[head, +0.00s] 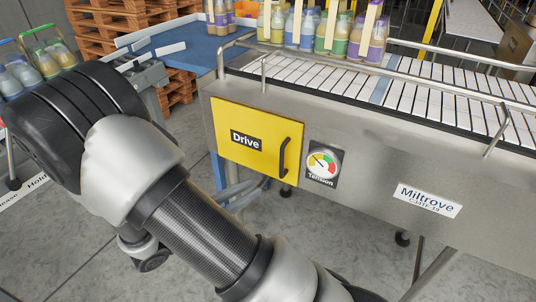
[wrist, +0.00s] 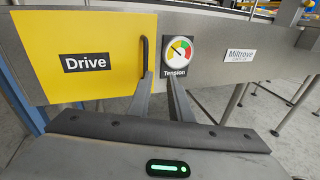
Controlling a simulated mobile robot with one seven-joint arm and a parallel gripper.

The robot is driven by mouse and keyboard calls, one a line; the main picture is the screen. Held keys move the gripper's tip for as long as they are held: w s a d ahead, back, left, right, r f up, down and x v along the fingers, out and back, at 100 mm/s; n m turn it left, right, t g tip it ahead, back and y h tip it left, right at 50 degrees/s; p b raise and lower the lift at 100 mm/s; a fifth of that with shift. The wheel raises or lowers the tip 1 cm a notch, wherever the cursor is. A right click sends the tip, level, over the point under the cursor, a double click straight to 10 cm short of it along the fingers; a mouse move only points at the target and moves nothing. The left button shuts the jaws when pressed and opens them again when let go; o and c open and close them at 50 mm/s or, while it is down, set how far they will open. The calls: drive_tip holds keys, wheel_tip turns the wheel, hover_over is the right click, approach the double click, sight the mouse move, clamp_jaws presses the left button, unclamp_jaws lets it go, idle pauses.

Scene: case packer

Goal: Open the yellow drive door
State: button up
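The yellow drive door (head: 232,125) is a flat panel labelled "Drive" on the side of the grey conveyor, and it looks closed. Its dark vertical bar handle (head: 284,158) is on the door's right side. In the wrist view the door (wrist: 90,30) fills the left and its handle (wrist: 144,50) stands near centre. My gripper (wrist: 159,76) points at the conveyor side with a gap between its fingers. The left fingertip overlaps the handle's lower end in the picture; I cannot tell whether they touch. The handle does not appear between the fingers. In the head view my gripper is out of frame.
A tension gauge (head: 322,163) sits just right of the door, and a Miltrove plate (head: 429,201) is further right. Bottle packs (head: 313,28) stand on the conveyor above. Metal guard rails (head: 390,76) run along its edge. Open concrete floor lies in front.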

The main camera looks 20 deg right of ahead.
wheel_tip(320, 180, down, 2)
drive_tip(key=w+a+n+t, duration=0.1)
drive_tip(key=a+n+t, duration=0.1)
approach(281, 174)
drive_tip(key=w+d+r, duration=0.1)
drive_tip(key=d, duration=0.2)
drive_tip(key=w+d+r, duration=0.2)
drive_tip(key=d, duration=0.1)
drive_tip(key=w+d+r, duration=0.1)
drive_tip(key=w+d, duration=0.1)
drive_tip(key=d, duration=0.1)
drive_tip(key=shift+d+r+b, duration=0.15)
drive_tip(key=shift+r+b, duration=0.1)
drive_tip(key=shift+b, duration=0.15)
clamp_jaws()
